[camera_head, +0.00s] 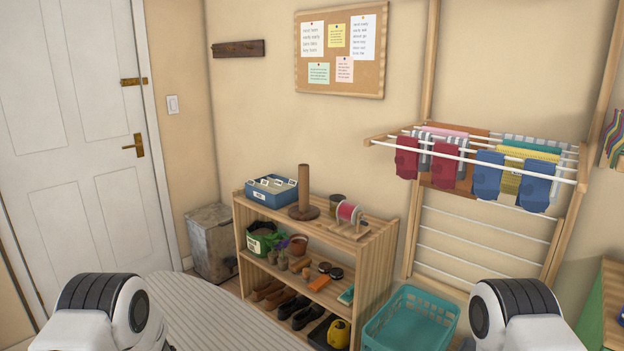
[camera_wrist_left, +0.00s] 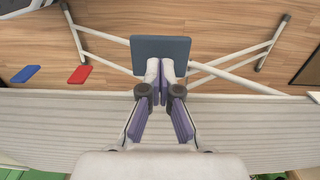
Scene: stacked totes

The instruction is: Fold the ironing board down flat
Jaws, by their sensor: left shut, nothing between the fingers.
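The ironing board (camera_head: 190,302) has a grey striped top. In the head view it lies at the bottom, between my two arms. In the left wrist view the striped top (camera_wrist_left: 60,125) runs across the picture. Its pale metal legs (camera_wrist_left: 225,68) spread out above the wood floor beyond the board's edge, so the board stands unfolded. A flat blue-grey plate (camera_wrist_left: 160,46) shows past the edge. My left gripper (camera_wrist_left: 160,78) is shut and empty, its tips overlapping the plate's near edge in the picture; I cannot tell if they touch. My right gripper is out of view.
A wooden shelf (camera_head: 313,233) with shoes and pots stands beyond the board. A teal basket (camera_head: 410,318) is on its right, below a drying rack (camera_head: 480,148). A metal box (camera_head: 211,243) stands near the door. Blue and red flat pieces (camera_wrist_left: 79,74) lie on the floor.

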